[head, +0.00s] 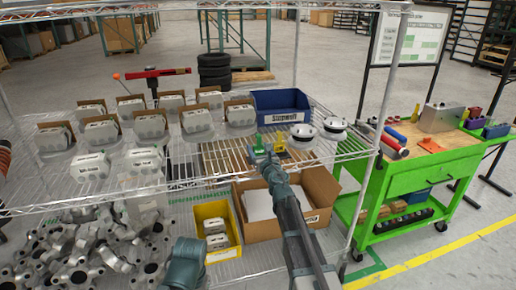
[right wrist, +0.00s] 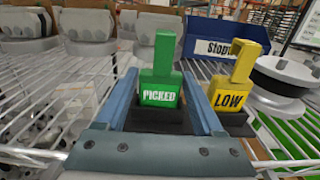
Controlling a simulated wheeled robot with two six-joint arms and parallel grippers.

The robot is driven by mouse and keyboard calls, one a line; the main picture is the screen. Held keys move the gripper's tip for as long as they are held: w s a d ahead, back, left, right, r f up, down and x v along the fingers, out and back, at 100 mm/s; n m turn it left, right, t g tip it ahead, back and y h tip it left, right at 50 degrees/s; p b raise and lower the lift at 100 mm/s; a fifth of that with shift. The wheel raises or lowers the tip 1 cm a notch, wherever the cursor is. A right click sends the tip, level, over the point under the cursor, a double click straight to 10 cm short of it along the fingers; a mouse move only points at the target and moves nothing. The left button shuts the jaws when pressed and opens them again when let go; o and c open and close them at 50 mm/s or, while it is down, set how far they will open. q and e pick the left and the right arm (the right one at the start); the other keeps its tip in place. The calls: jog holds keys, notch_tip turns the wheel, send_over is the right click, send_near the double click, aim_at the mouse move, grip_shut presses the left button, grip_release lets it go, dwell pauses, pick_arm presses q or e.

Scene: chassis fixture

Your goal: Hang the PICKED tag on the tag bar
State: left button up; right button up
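The green PICKED tag (head: 258,147) stands upright on a black base on the wire shelf; it also shows in the right wrist view (right wrist: 158,85). The yellow LOW tag (head: 280,143) stands just to its right on another black base, also in the right wrist view (right wrist: 235,85). My right gripper (head: 265,158) reaches in from the front. In the right wrist view its fingers (right wrist: 160,92) are spread, one on each side of the PICKED tag, with a gap visible on both sides. I cannot surely identify the tag bar. My left gripper is not in view.
A blue bin (head: 281,103) and two white round units (head: 303,132) stand behind and right of the tags. Several boxed white parts (head: 101,128) fill the shelf's left. A green cart (head: 420,175) is at right.

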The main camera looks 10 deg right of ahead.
aim_at(259, 142)
jog(key=c, duration=0.7)
jog(key=shift+r+p, duration=1.8)
jog(key=shift+s, duration=0.1)
jog(key=s, duration=0.7)
jog(key=shift+s+d, duration=0.15)
jog(key=shift+s, duration=0.25)
jog(key=shift+f, duration=0.1)
